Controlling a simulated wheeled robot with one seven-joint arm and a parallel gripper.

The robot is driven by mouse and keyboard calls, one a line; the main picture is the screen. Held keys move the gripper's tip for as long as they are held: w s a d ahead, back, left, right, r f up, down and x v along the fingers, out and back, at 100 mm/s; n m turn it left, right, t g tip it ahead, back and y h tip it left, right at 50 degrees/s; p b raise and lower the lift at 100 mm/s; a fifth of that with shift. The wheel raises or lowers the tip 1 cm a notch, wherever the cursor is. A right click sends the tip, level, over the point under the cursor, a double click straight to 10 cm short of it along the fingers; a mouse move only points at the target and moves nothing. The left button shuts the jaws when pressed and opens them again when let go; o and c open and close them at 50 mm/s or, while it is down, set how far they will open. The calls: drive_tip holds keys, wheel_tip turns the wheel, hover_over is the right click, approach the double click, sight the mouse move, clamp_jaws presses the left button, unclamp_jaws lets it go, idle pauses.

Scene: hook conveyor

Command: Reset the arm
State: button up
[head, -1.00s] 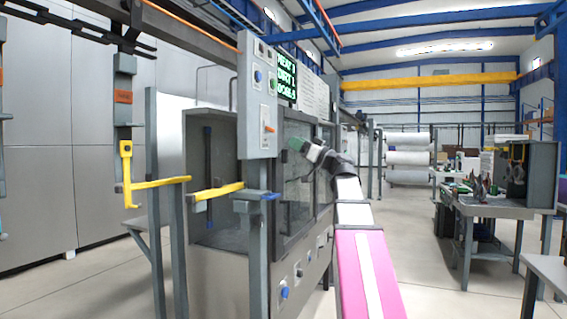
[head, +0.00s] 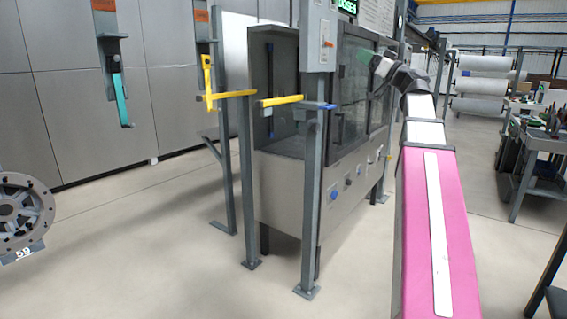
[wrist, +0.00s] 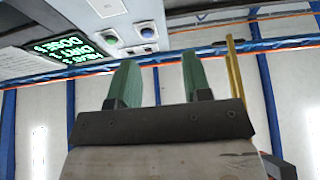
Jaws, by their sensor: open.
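My gripper (wrist: 158,82) shows in the wrist view with two green fingers apart and nothing between them. In the head view my gripper (head: 377,68) is at the end of my pink and white arm. The arm is stretched forward, and the gripper appears in front of the cabinet's glass side. The fingers are small there, so their exact distance from the glass cannot be told.
A grey cabinet (head: 278,190) stands ahead with posts and yellow bars (head: 281,101) before it. A control panel (head: 319,40) is on a post. Hooks, one teal (head: 121,97) and one yellow (head: 207,80), hang left. A wheel-like part (head: 18,212) is at far left. Floor is clear at front left.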

drive_tip(key=w+a+f+m+g+h, duration=0.1)
drive_tip(key=a+f+m+g+h, duration=0.15)
drive_tip(key=f, duration=1.15)
drive_tip(key=w+a+f+m+g+h, duration=0.15)
drive_tip(key=a+f+h, duration=0.25)
drive_tip(key=f, duration=1.1)
drive_tip(key=a+f+m+g+h, duration=0.2)
drive_tip(key=a+f+m+h, duration=0.1)
drive_tip(key=f, duration=1.1)
drive_tip(key=s+f+m+g+h, duration=0.1)
drive_tip(key=s+f+g+h, duration=0.1)
drive_tip(key=s+f, duration=0.4)
drive_tip(key=s+d+f+m+g+h, duration=0.1)
drive_tip(key=s+f+g+h, duration=0.2)
drive_tip(key=f, duration=1.2)
drive_tip(key=s+f+m+g+h, duration=0.1)
drive_tip(key=s+f+h, duration=0.3)
drive_tip(key=s+f, duration=0.5)
wheel_tip(320, 180, down, 2)
drive_tip(key=shift+s+d+f+m+g, duration=0.15)
drive_tip(key=shift+d+m+g, duration=0.25)
drive_tip(key=shift+g, duration=0.4)
